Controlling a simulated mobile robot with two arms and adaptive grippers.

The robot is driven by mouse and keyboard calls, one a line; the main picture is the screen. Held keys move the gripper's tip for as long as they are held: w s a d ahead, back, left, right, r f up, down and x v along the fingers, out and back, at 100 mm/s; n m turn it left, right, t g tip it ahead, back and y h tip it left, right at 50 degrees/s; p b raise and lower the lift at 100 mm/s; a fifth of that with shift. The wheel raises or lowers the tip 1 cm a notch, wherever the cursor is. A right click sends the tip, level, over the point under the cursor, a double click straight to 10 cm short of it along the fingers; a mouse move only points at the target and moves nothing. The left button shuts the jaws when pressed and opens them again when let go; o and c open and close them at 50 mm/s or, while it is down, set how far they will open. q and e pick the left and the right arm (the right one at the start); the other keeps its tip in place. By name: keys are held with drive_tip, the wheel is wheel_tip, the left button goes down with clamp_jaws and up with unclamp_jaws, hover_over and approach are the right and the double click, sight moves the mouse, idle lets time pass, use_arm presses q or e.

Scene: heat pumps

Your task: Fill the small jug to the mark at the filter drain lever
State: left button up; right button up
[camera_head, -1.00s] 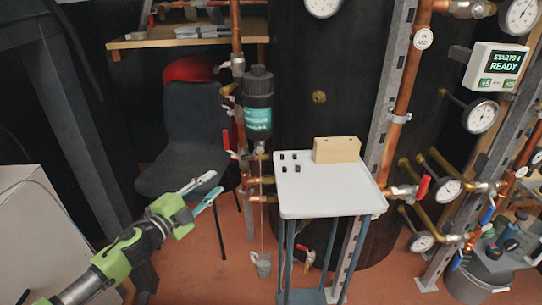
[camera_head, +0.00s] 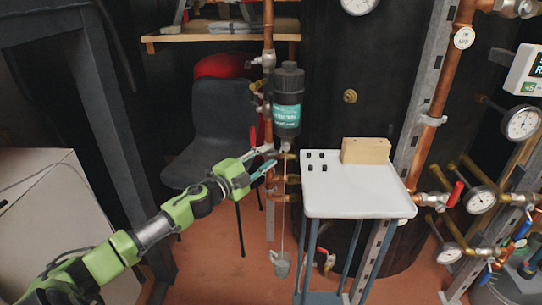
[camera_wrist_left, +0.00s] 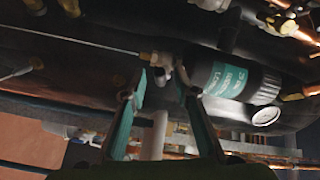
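The filter (camera_head: 287,103) is a black canister with a teal label on the copper pipe; it also shows in the left wrist view (camera_wrist_left: 238,80). Its drain fitting (camera_head: 286,146) is at its bottom; the lever is too small to make out clearly. The small grey jug (camera_head: 281,266) is low down below the drain. A thin pale line runs from drain to jug; I cannot tell if it is water or a cord. The jug's level and mark cannot be read. My left gripper (camera_head: 272,158) is open, its teal-padded fingers (camera_wrist_left: 163,88) apart near the drain fitting. My right gripper is not in view.
A white-topped stand (camera_head: 358,196) with a tan block (camera_head: 366,151) and small dark pieces stands right of the drain. A red-handled valve (camera_head: 455,194) is farther right. A dark chair (camera_head: 217,130) is behind my left gripper. A dark tank stands behind the filter.

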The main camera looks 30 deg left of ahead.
sight(278, 151)
use_arm(q)
drive_tip(key=shift+w+d, duration=0.15)
drive_tip(key=shift+w, duration=1.15)
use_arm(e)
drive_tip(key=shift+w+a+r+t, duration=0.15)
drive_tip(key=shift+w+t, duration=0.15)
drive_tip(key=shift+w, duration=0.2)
use_arm(q)
clamp_jaws()
drive_tip(key=r+m+g+p, duration=0.1)
drive_tip(key=p, duration=0.6)
drive_tip(key=shift+r+m+p, duration=0.1)
drive_tip(key=shift+m+p, duration=0.25)
drive_tip(key=shift+m, duration=0.05)
drive_tip(key=shift+r+g+y+p, duration=0.1)
drive_tip(key=shift+g+y+p, duration=0.2)
drive_tip(key=shift+p, duration=0.95)
drive_tip(key=shift+m, duration=0.3)
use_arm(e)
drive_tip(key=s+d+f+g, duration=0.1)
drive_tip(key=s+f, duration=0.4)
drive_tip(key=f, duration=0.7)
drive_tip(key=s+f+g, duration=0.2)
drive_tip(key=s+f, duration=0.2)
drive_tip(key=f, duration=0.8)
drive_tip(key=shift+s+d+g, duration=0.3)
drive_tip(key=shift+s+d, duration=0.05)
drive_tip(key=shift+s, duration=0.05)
